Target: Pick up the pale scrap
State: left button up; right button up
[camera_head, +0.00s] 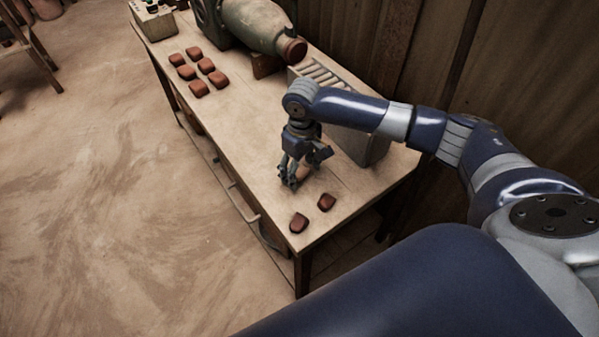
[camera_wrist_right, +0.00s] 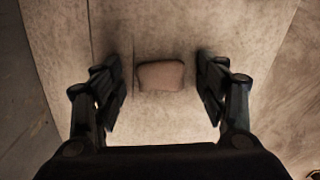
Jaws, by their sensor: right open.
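The pale scrap (camera_wrist_right: 161,75) is a small pinkish-tan block with rounded corners, lying on the wooden table. In the right wrist view it lies between the two fingers of my right gripper (camera_wrist_right: 161,88), with a gap on each side. My right gripper (camera_head: 298,180) is open and points down over the near part of the table. In the head view the scrap (camera_head: 304,172) shows only in small part, mostly hidden by the fingers. My left gripper is not in either view.
Two red-brown pieces (camera_head: 299,222) (camera_head: 326,202) lie at the table's near end. Several more (camera_head: 199,88) lie at the far end. A grey machine with a barrel (camera_head: 255,25) stands at the back, beside a slatted grey box (camera_head: 370,148). The table (camera_head: 240,125) is bare between.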

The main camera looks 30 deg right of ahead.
jog(key=shift+c, duration=0.6)
jog(key=c, duration=1)
jog(key=shift+r, duration=0.15)
